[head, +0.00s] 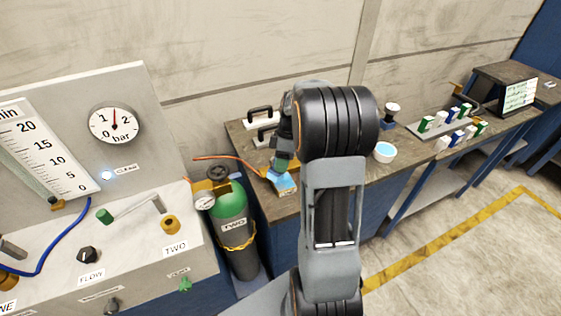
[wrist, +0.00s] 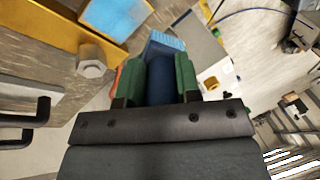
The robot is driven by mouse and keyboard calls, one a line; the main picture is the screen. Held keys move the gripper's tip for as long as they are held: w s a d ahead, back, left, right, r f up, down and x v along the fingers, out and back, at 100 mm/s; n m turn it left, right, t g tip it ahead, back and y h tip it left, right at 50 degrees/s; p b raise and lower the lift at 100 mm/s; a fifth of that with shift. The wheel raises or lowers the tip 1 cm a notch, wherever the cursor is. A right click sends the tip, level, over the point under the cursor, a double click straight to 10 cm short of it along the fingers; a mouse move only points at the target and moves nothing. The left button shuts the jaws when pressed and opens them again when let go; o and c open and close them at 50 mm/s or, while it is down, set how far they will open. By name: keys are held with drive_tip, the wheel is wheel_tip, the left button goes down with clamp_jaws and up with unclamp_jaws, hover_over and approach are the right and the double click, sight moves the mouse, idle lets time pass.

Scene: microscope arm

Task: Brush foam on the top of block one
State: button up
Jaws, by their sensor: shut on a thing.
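My gripper (wrist: 158,76), with green finger pads, is shut on the dark blue handle of a brush (wrist: 164,43) with a light blue tip. In the head view my gripper (head: 282,162) is low over the left bench, just above a block (head: 286,184) with a light blue top. In the wrist view a yellow block (wrist: 62,33) with a light blue patch (wrist: 116,15) lies left of the brush tip. I cannot tell whether the patch is foam, or which number the block has. A white bowl (head: 384,157) with light blue contents stands on the bench right of my arm.
Black handles (head: 260,112) stand behind my gripper. A rack (head: 446,128) of green, white and blue pieces stands at right. My arm hides mid-bench.

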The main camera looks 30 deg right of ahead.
sight(282, 174)
wheel_tip(282, 174, down, 4)
drive_tip(key=b, duration=0.2)
drive_tip(key=shift+f+b, duration=0.15)
drive_tip(key=shift+b, duration=0.15)
drive_tip(key=shift+f+b, duration=0.3)
drive_tip(key=shift+f, duration=0.3)
drive_tip(key=shift+s+d+p, duration=0.15)
drive_tip(key=shift+d+p, duration=0.2)
drive_tip(key=shift+d, duration=0.75)
drive_tip(key=shift+c, duration=0.4)
drive_tip(key=shift+s+d+r, duration=0.1)
drive_tip(key=shift+d, duration=0.8)
drive_tip(key=shift+a, duration=0.2)
drive_tip(key=shift+w+a, duration=0.2)
drive_tip(key=shift+a, duration=1.25)
drive_tip(key=r+p, duration=0.1)
drive_tip(key=r, duration=0.2)
drive_tip(key=shift+a+r+p, duration=0.2)
drive_tip(key=shift+a+p, duration=0.15)
drive_tip(key=shift+a, duration=0.05)
drive_tip(key=shift+r+p, duration=1.7)
drive_tip(key=shift+r, duration=0.7)
